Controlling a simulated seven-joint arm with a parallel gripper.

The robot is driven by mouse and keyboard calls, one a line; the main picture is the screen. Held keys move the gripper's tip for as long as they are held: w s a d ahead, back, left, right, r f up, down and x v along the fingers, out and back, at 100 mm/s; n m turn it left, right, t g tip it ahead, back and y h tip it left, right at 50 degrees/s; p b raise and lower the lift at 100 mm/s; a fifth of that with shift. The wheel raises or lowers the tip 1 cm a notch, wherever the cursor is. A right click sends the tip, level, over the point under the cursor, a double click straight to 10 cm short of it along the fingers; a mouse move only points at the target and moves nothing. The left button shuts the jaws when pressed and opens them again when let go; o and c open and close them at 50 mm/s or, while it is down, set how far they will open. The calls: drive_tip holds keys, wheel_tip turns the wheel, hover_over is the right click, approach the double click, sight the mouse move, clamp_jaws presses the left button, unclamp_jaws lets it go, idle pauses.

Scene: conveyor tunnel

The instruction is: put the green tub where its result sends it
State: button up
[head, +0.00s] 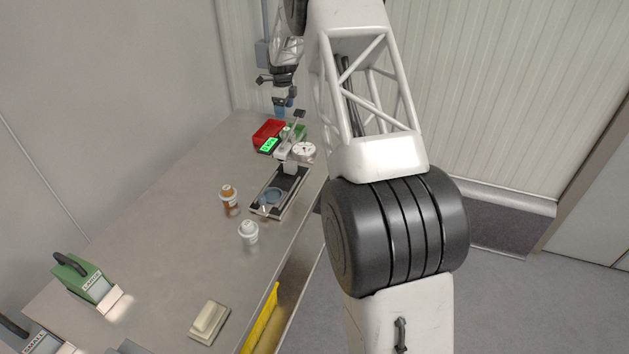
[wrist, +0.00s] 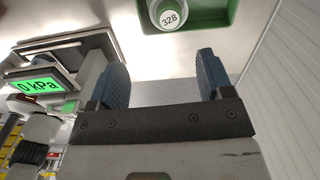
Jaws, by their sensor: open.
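A tub (wrist: 170,14) with a white lid marked 328 sits inside the green tray (wrist: 226,14) in the wrist view; a green edge shows around its lid, and the top of the picture cuts it off. In the head view the green tray (head: 299,131) is at the far end of the bench. My gripper (wrist: 163,80) is open with nothing between its fingers, and the tub is beyond the fingertips, apart from them. In the head view my gripper (head: 283,106) hangs over the far end by the trays.
A red tray (head: 268,132) stands beside the green one. A lit green display (head: 269,145) reads 0 kPa in the wrist view. The bench's left middle is clear.

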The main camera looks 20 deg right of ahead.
drive_tip(key=s+a+r+n, duration=0.4)
drive_tip(key=s+r, duration=0.3)
drive_tip(key=s, duration=0.4)
drive_tip(key=s+a+r+n+t, duration=0.1)
drive_tip(key=s+a+r+n, duration=0.35)
drive_tip(key=s+r, duration=0.45)
drive_tip(key=s+a+r+n, duration=0.35)
drive_tip(key=s+r, duration=0.25)
drive_tip(key=s, duration=0.6)
drive_tip(key=s+a+f+n, duration=0.1)
drive_tip(key=s+n, duration=0.6)
drive_tip(key=s, duration=1.1)
drive_tip(key=s+a+f+n+t, duration=0.1)
drive_tip(key=s+a+n, duration=0.3)
drive_tip(key=s, duration=1.4)
drive_tip(key=shift+s+f+n+t, duration=0.15)
drive_tip(key=shift+f+n+t, duration=0.15)
drive_tip(key=shift+n, duration=1.2)
drive_tip(key=shift+a, duration=0.1)
